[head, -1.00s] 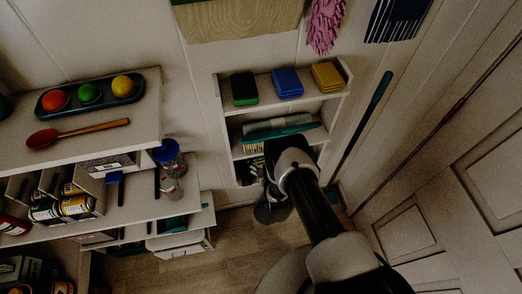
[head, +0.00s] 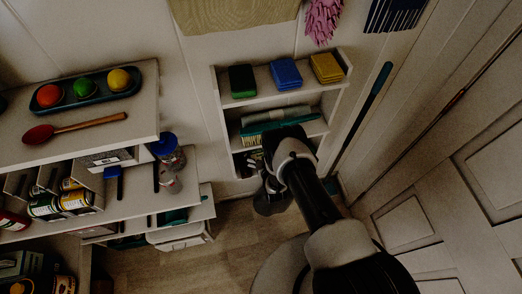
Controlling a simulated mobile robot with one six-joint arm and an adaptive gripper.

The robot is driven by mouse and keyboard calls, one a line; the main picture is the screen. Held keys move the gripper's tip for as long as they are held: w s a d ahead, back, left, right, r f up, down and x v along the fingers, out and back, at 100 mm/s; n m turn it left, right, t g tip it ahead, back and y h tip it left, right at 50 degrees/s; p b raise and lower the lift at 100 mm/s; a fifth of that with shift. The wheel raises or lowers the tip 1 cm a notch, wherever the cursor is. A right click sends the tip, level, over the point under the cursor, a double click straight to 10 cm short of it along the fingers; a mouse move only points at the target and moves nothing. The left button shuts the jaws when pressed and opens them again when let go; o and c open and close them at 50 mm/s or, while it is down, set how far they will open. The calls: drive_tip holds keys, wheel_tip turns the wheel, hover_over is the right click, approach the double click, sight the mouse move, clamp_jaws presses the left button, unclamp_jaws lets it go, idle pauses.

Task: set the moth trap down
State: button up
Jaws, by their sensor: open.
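My gripper (head: 270,198) shows as a dark shape below my arm's wrist, in front of the lower part of the small wall shelf (head: 226,112). My arm hides much of it, and its fingertips are too dark to make out. I see nothing held in it. I cannot make out the moth trap for certain.
Green (head: 242,80), blue (head: 285,73) and yellow (head: 326,67) blocks fill the shelf's top level. A teal-handled brush (head: 282,123) lies below. The wooden floor (head: 232,232) is partly clear.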

drive_tip(key=shift+s+d+r+p, duration=0.1)
drive_tip(key=shift+s+r+p, duration=0.1)
drive_tip(key=shift+r+p, duration=0.2)
drive_tip(key=p+v, duration=0.3)
drive_tip(key=v, duration=0.8)
drive_tip(key=shift+s, duration=0.25)
